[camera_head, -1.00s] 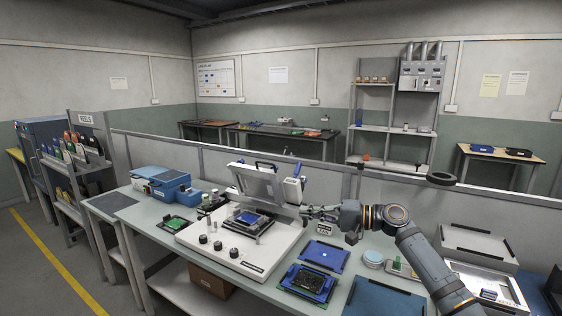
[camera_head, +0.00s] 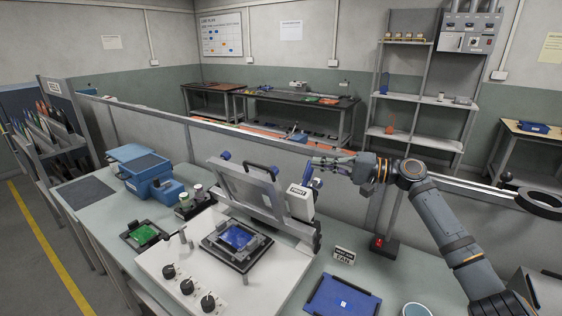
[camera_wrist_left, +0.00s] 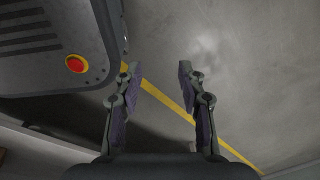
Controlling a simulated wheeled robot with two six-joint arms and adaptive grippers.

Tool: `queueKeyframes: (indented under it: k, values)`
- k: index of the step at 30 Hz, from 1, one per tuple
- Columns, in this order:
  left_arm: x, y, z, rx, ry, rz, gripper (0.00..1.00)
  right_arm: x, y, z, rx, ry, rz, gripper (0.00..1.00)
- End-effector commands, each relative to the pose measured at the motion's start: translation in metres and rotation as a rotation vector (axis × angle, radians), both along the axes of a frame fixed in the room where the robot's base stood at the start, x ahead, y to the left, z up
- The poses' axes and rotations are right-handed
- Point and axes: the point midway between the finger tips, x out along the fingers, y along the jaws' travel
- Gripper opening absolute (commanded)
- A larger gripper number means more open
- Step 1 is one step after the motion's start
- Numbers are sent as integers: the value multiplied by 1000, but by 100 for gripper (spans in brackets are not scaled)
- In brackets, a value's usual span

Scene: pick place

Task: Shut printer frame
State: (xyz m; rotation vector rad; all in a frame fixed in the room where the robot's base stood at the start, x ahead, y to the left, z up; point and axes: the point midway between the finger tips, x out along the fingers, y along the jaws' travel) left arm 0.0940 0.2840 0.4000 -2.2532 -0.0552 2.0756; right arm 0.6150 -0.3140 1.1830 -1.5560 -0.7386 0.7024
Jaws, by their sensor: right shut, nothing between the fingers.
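The printer (camera_head: 190,262) is a white base on the bench with black knobs along its front. Its hinged frame (camera_head: 244,205) stands raised and tilted back, with a black handle (camera_head: 261,167) on its top edge. A blue board (camera_head: 237,237) sits in the black holder under the frame. My right gripper (camera_head: 318,161) is shut and empty, beside the frame's upper right, near the white block labelled PRINT (camera_head: 301,199). Whether it touches anything there I cannot tell. My left gripper (camera_wrist_left: 155,75) is open and empty above the floor in the left wrist view.
A green board (camera_head: 145,234) and a blue machine (camera_head: 148,178) stand left of the printer. A blue tray (camera_head: 342,301), a FAN sign (camera_head: 344,256) and a red button box (camera_head: 380,245) lie to the right. A low partition (camera_head: 135,130) runs behind the bench.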

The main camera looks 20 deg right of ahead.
Motion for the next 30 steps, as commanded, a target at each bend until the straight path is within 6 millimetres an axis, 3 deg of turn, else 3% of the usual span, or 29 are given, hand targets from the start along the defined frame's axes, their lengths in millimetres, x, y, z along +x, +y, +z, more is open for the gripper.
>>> queueKeyframes:
  k: [6,15,22,30]
  values:
    - [-7,-1,21,-1,8,1,40,21,28,6,9,-2,3,0]
    - [27,-7,51,-9,-44,1,40,61,79,4,6,0,2,0]
    - [17,-7,66,-9,-28,1,40,40,103,-3,-1,1,1,0]
    - [6,-7,66,-9,-12,2,40,35,109,-6,1,-1,0,0]
